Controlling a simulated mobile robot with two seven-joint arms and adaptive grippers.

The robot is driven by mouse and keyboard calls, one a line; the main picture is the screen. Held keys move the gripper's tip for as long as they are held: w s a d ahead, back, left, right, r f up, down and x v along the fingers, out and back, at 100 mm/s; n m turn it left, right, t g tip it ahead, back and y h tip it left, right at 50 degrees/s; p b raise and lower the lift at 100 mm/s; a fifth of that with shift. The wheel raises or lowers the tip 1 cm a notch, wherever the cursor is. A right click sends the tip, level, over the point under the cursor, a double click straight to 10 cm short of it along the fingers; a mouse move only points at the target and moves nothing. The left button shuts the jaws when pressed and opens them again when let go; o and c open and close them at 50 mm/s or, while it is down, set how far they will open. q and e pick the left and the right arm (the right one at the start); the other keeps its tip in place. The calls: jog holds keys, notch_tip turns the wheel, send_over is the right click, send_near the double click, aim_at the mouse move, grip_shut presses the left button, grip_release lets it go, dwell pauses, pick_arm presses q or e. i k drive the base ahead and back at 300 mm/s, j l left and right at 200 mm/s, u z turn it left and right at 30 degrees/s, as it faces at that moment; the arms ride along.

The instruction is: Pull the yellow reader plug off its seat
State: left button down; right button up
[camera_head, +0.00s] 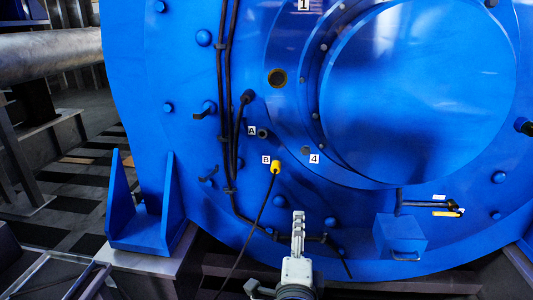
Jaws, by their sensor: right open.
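The yellow reader plug (275,167) sits on the blue motor face (180,120) beside the label B. A thin dark cable hangs from it down and to the left. My right gripper (299,216) rises from the bottom of the view, below and slightly right of the plug, apart from it. It is seen nearly edge-on, is open and shows nothing between its fingers. My left gripper is not in view.
A dark socket (263,133) beside label A and another dark plug (247,97) are above the yellow plug. Black cables run down the face to the left. A blue box (400,236) juts out at lower right.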

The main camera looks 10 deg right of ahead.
aim_at(275, 165)
jog(key=i, duration=0.85)
